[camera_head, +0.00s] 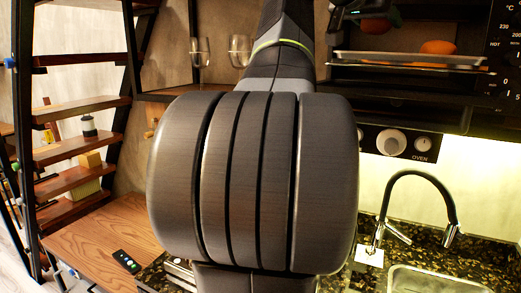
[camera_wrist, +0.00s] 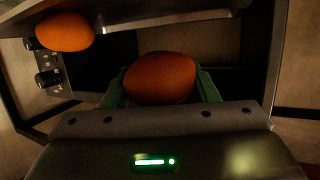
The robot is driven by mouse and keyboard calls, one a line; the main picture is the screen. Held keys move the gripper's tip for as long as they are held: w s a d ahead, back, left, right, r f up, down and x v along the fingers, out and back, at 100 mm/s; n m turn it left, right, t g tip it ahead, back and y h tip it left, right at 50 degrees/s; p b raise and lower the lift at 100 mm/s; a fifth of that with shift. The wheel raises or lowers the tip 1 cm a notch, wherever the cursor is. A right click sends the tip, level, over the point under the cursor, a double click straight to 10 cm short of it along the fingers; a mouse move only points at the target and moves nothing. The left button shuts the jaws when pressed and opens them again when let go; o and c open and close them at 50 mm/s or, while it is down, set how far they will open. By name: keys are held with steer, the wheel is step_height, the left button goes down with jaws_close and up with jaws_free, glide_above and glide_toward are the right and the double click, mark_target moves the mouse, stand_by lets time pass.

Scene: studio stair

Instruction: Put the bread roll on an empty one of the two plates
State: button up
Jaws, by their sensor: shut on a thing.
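My gripper (camera_wrist: 160,88) has green fingers and is shut on a rounded orange-brown bread roll (camera_wrist: 160,76) in the wrist view. The head view shows part of my gripper (camera_head: 358,12) at the top edge, with an orange-brown shape (camera_head: 376,25) beside it that seems to be the held roll. A second, similar rounded orange thing (camera_wrist: 65,31) is at the upper left of the wrist view. In the head view it seems to be the one (camera_head: 437,47) on a flat metal tray (camera_head: 410,58) in front of the oven. I cannot make out either plate.
The dark oven (camera_head: 400,103) frames the tray. A tap (camera_head: 420,180) and sink (camera_head: 440,280) are at lower right. Two glasses (camera_head: 200,52) stand on a shelf at the back. A wooden top (camera_head: 105,240) and wooden stair treads (camera_head: 85,105) are at left. My arm blocks the middle.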

steer(key=s+r+b, duration=0.1)
steer(key=s+b, duration=0.3)
steer(key=s, duration=1.5)
steer(key=w+p, duration=0.1)
steer(key=w, duration=0.5)
steer(key=w+p, duration=0.1)
steer(key=w, duration=0.5)
steer(key=w+p, duration=0.2)
steer(key=w, duration=0.4)
steer(key=shift+w+r, duration=0.25)
steer(key=shift+w, duration=0.05)
steer(key=f, duration=0.4)
steer(key=w+f, duration=0.1)
steer(key=f, duration=0.2)
steer(key=shift+s+a+b, duration=0.15)
steer(key=shift+a+b, duration=0.15)
steer(key=shift+a, duration=0.05)
steer(key=b+v, duration=0.2)
steer(key=v, duration=1.1)
steer(key=shift+w+r+b, duration=0.25)
steer(key=shift+r+b, duration=0.05)
steer(key=shift+b, duration=0.05)
